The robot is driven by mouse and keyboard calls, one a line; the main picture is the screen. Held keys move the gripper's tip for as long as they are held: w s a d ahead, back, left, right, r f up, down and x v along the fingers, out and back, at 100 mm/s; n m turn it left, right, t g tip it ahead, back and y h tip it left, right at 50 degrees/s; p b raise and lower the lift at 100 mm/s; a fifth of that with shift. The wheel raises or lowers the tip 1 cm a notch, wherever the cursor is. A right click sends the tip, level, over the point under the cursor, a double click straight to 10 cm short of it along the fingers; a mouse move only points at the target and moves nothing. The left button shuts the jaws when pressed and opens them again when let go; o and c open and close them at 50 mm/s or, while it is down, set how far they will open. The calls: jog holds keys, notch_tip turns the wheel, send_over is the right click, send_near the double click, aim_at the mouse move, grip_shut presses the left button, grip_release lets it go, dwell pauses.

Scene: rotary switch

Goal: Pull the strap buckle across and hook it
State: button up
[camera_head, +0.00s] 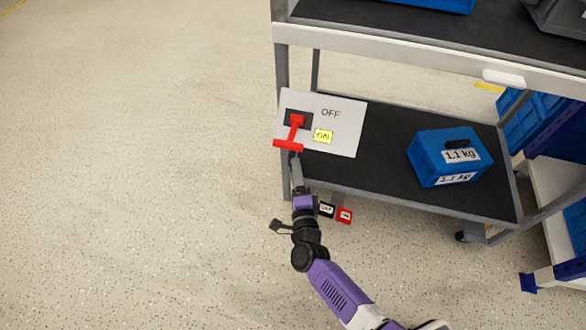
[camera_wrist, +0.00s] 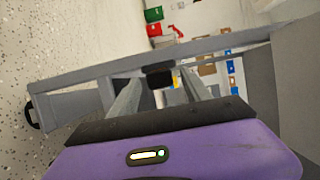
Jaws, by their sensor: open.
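No strap or buckle shows in either view. In the head view a red T-shaped handle (camera_head: 289,143) sits on a black mount on a pale panel (camera_head: 345,135), beside the printed word OFF and a yellow ON label (camera_head: 323,136). The handle's crossbar points toward the front left edge of the panel. My gripper (camera_head: 297,168) is just below the crossbar in the picture; I cannot tell whether it touches it. In the wrist view my gripper (camera_wrist: 160,82) has its two grey fingers apart, with nothing clearly held. The red handle cannot be made out there.
The panel is at the left end of a cart's lower shelf (camera_head: 400,190). A blue 1.1 kg box (camera_head: 428,160) stands on its right part. Small black (camera_head: 326,210) and red (camera_head: 345,215) labelled blocks show below the shelf edge. The floor at left is clear.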

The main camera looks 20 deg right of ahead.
jog(key=shift+x, duration=1.3)
grip_shut()
dwell(0.5)
